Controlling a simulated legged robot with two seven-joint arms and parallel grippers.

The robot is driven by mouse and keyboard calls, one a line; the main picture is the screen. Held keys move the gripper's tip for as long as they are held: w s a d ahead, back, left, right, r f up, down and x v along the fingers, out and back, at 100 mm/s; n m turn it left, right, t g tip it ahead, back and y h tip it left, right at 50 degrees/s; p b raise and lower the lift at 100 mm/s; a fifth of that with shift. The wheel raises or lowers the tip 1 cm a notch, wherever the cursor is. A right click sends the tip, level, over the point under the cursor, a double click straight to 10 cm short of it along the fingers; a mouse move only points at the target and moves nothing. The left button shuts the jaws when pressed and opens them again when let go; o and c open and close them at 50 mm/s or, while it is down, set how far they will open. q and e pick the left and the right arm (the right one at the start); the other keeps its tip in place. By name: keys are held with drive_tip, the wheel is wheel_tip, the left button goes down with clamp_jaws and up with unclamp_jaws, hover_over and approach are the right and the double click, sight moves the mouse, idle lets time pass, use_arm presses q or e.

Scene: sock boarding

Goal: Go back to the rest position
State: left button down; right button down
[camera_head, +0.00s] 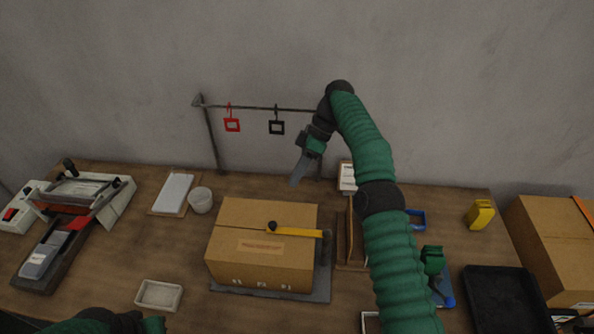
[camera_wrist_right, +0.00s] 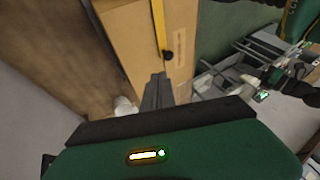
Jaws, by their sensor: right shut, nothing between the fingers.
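My right arm reaches up from the lower right in the head view and bends over near the wall. Its gripper (camera_head: 298,176) points down and left, in front of the metal rail and above the back of the cardboard box. The fingers are together with nothing between them; in the right wrist view the closed fingers (camera_wrist_right: 157,90) show against the box (camera_wrist_right: 122,35). Part of my left arm, green and black, shows at the bottom left edge of the head view; its fingers cannot be made out.
The cardboard box (camera_head: 262,220) stands mid-table with a yellow strip tool (camera_head: 298,232) on top. The rail (camera_head: 262,107) behind carries a red tag (camera_head: 232,125) and a black tag (camera_head: 277,127). A sealer-like machine (camera_head: 75,205) stands left, a black tray (camera_head: 505,300) right.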

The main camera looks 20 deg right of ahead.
drive_tip(key=shift+s+r, duration=0.1)
drive_tip(key=shift+r, duration=0.05)
idle(0.3)
drive_tip(key=s+a+f+m+t+h+b, duration=0.2)
drive_tip(key=s+a+f+m+h, duration=0.25)
drive_tip(key=a, duration=0.25)
drive_tip(key=s+f+m, duration=0.1)
drive_tip(key=s, duration=0.2)
drive_tip(key=s+d+f+m+t+h, duration=0.1)
drive_tip(key=s+m, duration=0.1)
drive_tip(key=s, duration=0.2)
drive_tip(key=s+f+m+b, duration=0.1)
drive_tip(key=s, duration=0.3)
drive_tip(key=shift+s+d+f+m+t+h, duration=0.2)
drive_tip(key=shift+d+m+t+h, duration=0.1)
drive_tip(key=shift+d, duration=0.1)
drive_tip(key=s+d+f+m+t, duration=0.1)
drive_tip(key=s+d+f+m, duration=0.1)
drive_tip(key=s, duration=0.8)
drive_tip(key=shift+d+f+m, duration=0.15)
drive_tip(key=shift+f+m, duration=0.45)
drive_tip(key=shift+m, duration=0.05)
drive_tip(key=shift+s, duration=0.1)
